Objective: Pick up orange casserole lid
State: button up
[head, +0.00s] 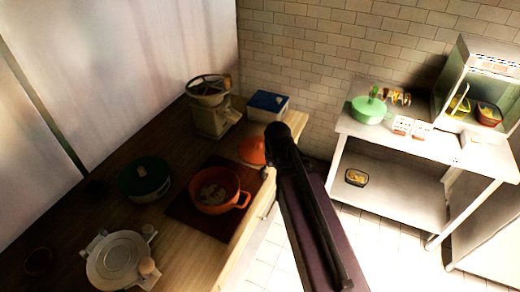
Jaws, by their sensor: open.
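The orange casserole lid (252,151) lies on the wooden counter, just beyond the orange casserole. Its right side is partly hidden by the end of my arm. The orange casserole (216,208) stands uncovered on a dark mat, with pale pieces of food inside. My gripper (269,172) is at the end of my dark arm, at the counter's right edge and close to the right of the lid. It is small and dark here, mostly hidden by the arm, and open. I see nothing held in it.
A dark green pot (146,179) and a pale round appliance (118,258) are left on the counter. A metal table (400,145) bears a green pot (369,109).

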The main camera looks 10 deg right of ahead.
aim_at(259, 143)
jog(key=w+r+t+p, duration=0.1)
jog(key=w+r+t, duration=0.1)
jog(key=w, duration=0.7)
jog(key=w+r+n+t+p, duration=0.1)
jog(key=w, duration=0.9)
jog(key=shift+w+d+r+t+y, duration=0.25)
jog(key=shift+r+t+y, duration=0.05)
jog(key=shift+r+t, duration=0.1)
jog(key=shift+f, duration=0.1)
jog(key=b+x, duration=0.8)
jog(key=shift+f, duration=0.25)
jog(key=shift+w+f, duration=0.1)
jog(key=shift+b+x, duration=2.35)
jog(key=shift+x, duration=0.1)
jog(key=shift+d, duration=0.1)
grip_shut()
